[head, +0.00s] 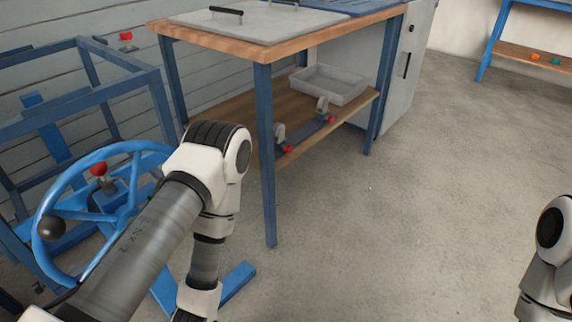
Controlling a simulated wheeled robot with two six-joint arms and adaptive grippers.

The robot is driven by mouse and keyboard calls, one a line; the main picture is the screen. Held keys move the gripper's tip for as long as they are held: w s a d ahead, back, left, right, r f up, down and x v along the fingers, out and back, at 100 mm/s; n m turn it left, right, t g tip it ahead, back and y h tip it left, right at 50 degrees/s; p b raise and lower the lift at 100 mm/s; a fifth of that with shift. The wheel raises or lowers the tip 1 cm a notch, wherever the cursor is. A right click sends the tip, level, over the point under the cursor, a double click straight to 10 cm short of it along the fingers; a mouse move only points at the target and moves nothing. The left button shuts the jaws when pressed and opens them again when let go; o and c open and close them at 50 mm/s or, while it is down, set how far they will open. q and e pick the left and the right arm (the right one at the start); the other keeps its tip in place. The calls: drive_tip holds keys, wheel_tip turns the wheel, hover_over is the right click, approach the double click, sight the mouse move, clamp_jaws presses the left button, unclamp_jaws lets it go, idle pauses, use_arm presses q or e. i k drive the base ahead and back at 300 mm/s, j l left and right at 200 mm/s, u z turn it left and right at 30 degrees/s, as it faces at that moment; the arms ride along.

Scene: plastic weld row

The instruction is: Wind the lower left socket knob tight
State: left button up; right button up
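Several red knobs show in the head view. One red knob (98,169) sits on the blue machine, behind the rim of the blue handwheel (52,190). Another red knob (125,36) sits higher, near the top of the blue frame. Two more, a nearer red knob (287,149) and a farther red knob (331,119), are on a grey clamp bar on the bench's lower shelf. I cannot tell how tight any knob is. My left arm crosses in front of the handwheel and bends down out of the picture; neither gripper shows.
A blue-legged workbench (262,150) with a wooden top stands ahead, its near leg close to my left arm. A grey tray (330,84) lies on its lower shelf. A grey cabinet (408,70) stands behind. The floor (410,210) to the right is clear.

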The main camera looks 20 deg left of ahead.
sight(288, 148)
drive_tip(key=k+u, duration=0.2)
drive_tip(key=u, duration=0.25)
drive_tip(key=k+j+u, duration=0.1)
drive_tip(key=u, duration=0.3)
drive_tip(key=k+j+u, duration=0.2)
drive_tip(key=u, duration=0.25)
drive_tip(key=k+j+u, duration=0.25)
drive_tip(key=u, duration=0.2)
drive_tip(key=l+u, duration=0.1)
drive_tip(key=u, duration=0.4)
drive_tip(key=l+u, duration=0.15)
drive_tip(key=u, duration=0.3)
drive_tip(key=l+u, duration=0.15)
drive_tip(key=u, duration=0.35)
drive_tip(key=l+u, duration=0.1)
drive_tip(key=u, duration=0.4)
drive_tip(key=l+u, duration=0.1)
drive_tip(key=u, duration=0.4)
drive_tip(key=k+u, duration=0.15)
drive_tip(key=u, duration=0.3)
drive_tip(key=l+u, duration=0.1)
drive_tip(key=u, duration=0.4)
drive_tip(key=k+l, duration=0.2)
drive_tip(key=k, duration=0.95)
drive_tip(key=k+l+u, duration=0.1)
drive_tip(key=k+l, duration=0.15)
drive_tip(key=k, duration=0.9)
drive_tip(key=k+l+u, duration=0.1)
drive_tip(key=k, duration=1.05)
